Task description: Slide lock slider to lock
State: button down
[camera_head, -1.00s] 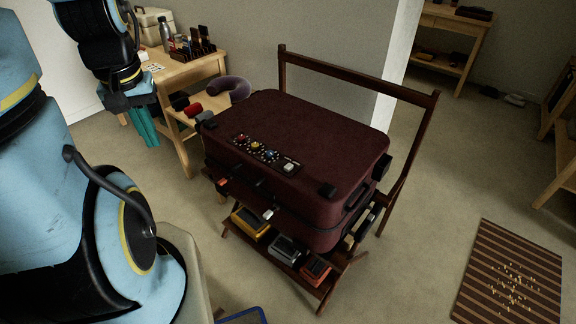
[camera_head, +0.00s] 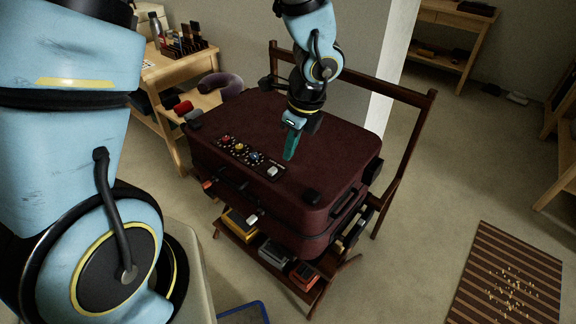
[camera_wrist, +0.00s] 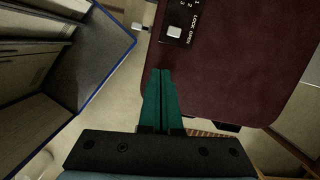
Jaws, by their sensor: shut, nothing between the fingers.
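The maroon suitcase (camera_head: 330,150) lies closed on a dark wooden rack. A black lock panel with coloured knobs runs along its front top edge. The pale lock slider (camera_head: 272,171) sits at the panel's right end. In the wrist view the slider (camera_wrist: 174,32) is a light square beside the words LOCK and OPEN, nearer OPEN. My gripper (camera_head: 289,156) is above the suitcase top, right of and behind the slider in the head view. Its teal fingers (camera_wrist: 163,72) are shut and empty, apart from the slider in the wrist view.
The rack's raised back rail (camera_head: 350,75) stands behind the suitcase. A blue-edged bin (camera_wrist: 100,60) is on the floor by the suitcase's front. A wooden side table (camera_head: 165,75) with a bottle and other items stands at the left. A striped mat (camera_head: 490,260) lies on the right.

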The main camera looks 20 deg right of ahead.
aim_at(270, 168)
jog(key=shift+m, duration=0.9)
jog(key=f, duration=0.6)
jog(key=d+f+b, duration=0.1)
jog(key=f, duration=0.2)
jog(key=shift+w+d+f, duration=0.1)
jog(key=shift+w+f, duration=0.2)
jog(key=shift+f, duration=0.1)
jog(key=w, duration=0.1)
jog(key=w+a, duration=0.1)
jog(key=p, duration=0.1)
jog(key=shift+w+a+f, duration=0.2)
jog(key=shift+w+a, duration=0.05)
jog(key=shift+w, duration=0.15)
jog(key=shift+w+a+f, duration=0.15)
jog(key=shift+w+a, duration=0.1)
jog(key=shift+w, duration=0.3)
jog(key=shift+w+a+p, duration=0.2)
jog(key=shift+w+a, duration=0.3)
jog(key=shift+w, duration=0.35)
jog(key=shift+w+a+p, duration=0.2)
jog(key=shift+w+a, duration=0.25)
jog(key=shift+w, duration=0.35)
